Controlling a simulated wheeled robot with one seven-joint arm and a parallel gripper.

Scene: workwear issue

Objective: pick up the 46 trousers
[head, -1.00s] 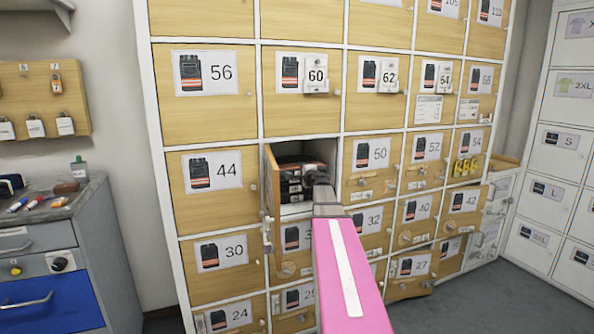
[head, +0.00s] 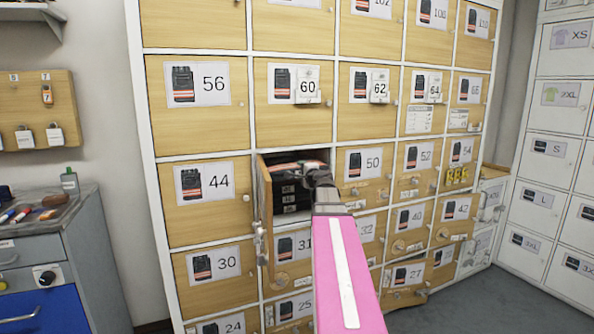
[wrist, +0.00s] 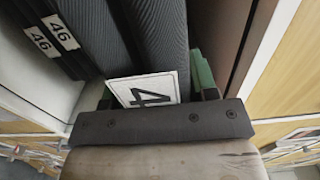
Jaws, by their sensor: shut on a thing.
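The open compartment (head: 264,200) has its door swung out at the left, and dark folded trousers (head: 290,190) with small white labels are stacked inside. My gripper (head: 322,180) is at the compartment's mouth, on its right side. In the wrist view my gripper (wrist: 158,96) is shut on dark ribbed folded trousers (wrist: 158,35). Their white label shows a "4"; the rest of the number is hidden behind the gripper. Other folded trousers (wrist: 85,25), with labels reading 46, lie to the left in the wrist view, apart from the held pair.
Closed wooden lockers surround the compartment, including 44 (head: 205,184) at left and 50 (head: 366,164) at right. A grey workbench (head: 60,235) stands at left. White lockers (head: 550,150) stand at right.

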